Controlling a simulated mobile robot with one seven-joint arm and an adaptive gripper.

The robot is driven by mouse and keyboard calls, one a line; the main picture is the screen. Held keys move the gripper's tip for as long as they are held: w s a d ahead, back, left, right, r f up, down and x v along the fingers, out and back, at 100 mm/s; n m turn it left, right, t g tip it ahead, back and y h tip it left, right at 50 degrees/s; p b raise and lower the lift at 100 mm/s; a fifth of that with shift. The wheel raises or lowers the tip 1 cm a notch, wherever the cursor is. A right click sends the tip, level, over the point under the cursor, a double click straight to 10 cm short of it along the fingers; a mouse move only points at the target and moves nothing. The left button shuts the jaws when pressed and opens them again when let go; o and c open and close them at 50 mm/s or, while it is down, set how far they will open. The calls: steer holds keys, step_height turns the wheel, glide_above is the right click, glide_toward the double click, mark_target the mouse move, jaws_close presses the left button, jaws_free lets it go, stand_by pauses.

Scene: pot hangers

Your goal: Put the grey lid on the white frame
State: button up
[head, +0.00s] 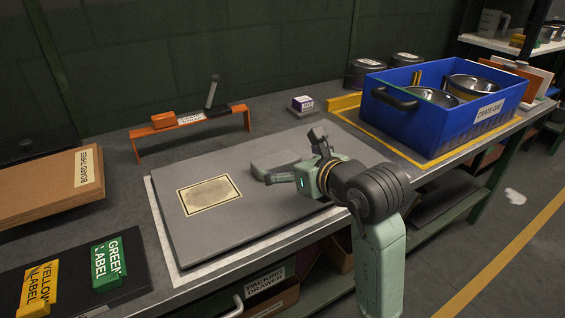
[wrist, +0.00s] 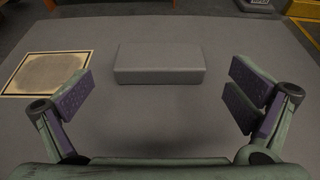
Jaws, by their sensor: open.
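A blue crate (head: 440,105) with metal pots stands at the right. A small labelled box (head: 302,103) sits at the back. Green and yellow label blocks (head: 108,263) lie front left.

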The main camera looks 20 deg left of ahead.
steer(key=v, duration=0.8)
steer(key=shift+a+b, duration=0.1)
steer(key=shift+b, duration=0.2)
